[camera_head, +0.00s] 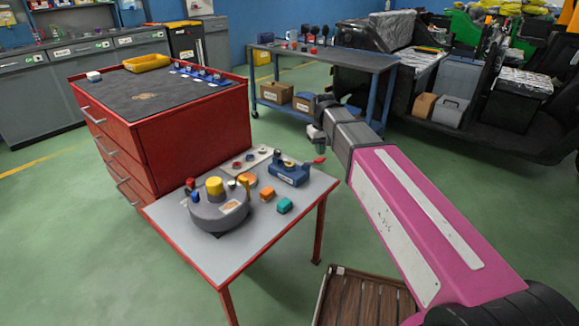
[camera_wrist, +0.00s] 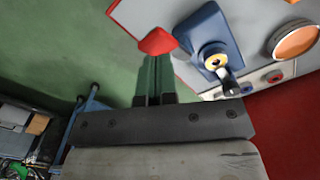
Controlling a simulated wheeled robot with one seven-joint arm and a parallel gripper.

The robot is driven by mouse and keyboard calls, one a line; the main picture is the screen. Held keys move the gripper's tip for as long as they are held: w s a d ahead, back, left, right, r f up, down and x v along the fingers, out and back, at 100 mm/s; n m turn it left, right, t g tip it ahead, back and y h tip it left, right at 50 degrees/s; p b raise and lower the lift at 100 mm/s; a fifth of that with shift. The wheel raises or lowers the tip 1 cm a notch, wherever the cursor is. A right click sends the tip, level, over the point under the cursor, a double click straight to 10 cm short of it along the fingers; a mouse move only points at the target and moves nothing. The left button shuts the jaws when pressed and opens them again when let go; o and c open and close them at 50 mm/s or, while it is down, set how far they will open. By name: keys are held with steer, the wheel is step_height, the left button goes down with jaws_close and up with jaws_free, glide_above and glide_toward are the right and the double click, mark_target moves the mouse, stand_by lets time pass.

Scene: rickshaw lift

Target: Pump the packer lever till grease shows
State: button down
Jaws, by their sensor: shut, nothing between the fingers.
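The blue packer (camera_head: 289,174) sits near the back right corner of a small red-legged table. Its lever ends in a red knob (camera_head: 319,160) at the table's right edge. In the wrist view the packer (camera_wrist: 207,32) is at upper right, with a yellowish spot on top beside a dark cylinder (camera_wrist: 229,83); I cannot tell whether the spot is grease. My gripper (camera_head: 319,146) is just above the knob, fingers pointing down. In the wrist view my gripper (camera_wrist: 154,62) is shut and empty, fingertips by the red knob (camera_wrist: 158,41). I cannot tell whether they touch.
The table (camera_head: 244,256) also holds a grey round drum (camera_head: 219,213) with a yellow cap, an orange block (camera_head: 267,194), a teal block (camera_head: 285,206) and small parts. A red drawer cabinet (camera_head: 190,140) stands behind left. A wooden crate (camera_head: 365,300) is on the floor in front.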

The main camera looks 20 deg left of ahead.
mark_target(320, 159)
steer(key=shift+f, duration=2.45)
steer(key=shift+r, duration=4.25)
steer(key=shift+f, duration=1.8)
steer(key=shift+f, duration=0.2)
